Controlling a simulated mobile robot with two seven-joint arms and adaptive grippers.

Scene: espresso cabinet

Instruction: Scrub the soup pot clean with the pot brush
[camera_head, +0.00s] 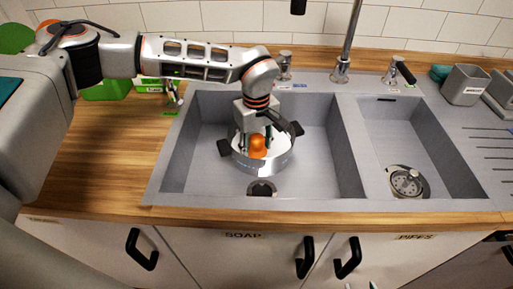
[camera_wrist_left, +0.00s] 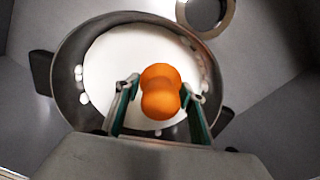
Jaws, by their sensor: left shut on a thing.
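The soup pot (camera_head: 278,163) is a grey metal pot with dark side handles, standing in the large left basin of the sink. In the left wrist view the pot (camera_wrist_left: 68,75) has a whitish inside and small white bits along its inner wall. My left gripper (camera_head: 256,144) reaches down into the pot, shut on the pot brush (camera_head: 258,150), of which a rounded orange part shows. The brush (camera_wrist_left: 160,95) sits between the fingers in the wrist view; its lower end is hidden. My right gripper (camera_head: 360,286) shows only as two separated fingertips at the bottom edge.
The tap (camera_head: 345,60) rises behind the basins. The smaller right basin (camera_head: 400,140) is empty apart from its drain. Grey containers (camera_head: 465,85) stand at the back right. Green items (camera_head: 108,90) stand at the back left. The wooden counter (camera_head: 110,150) is clear in front.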

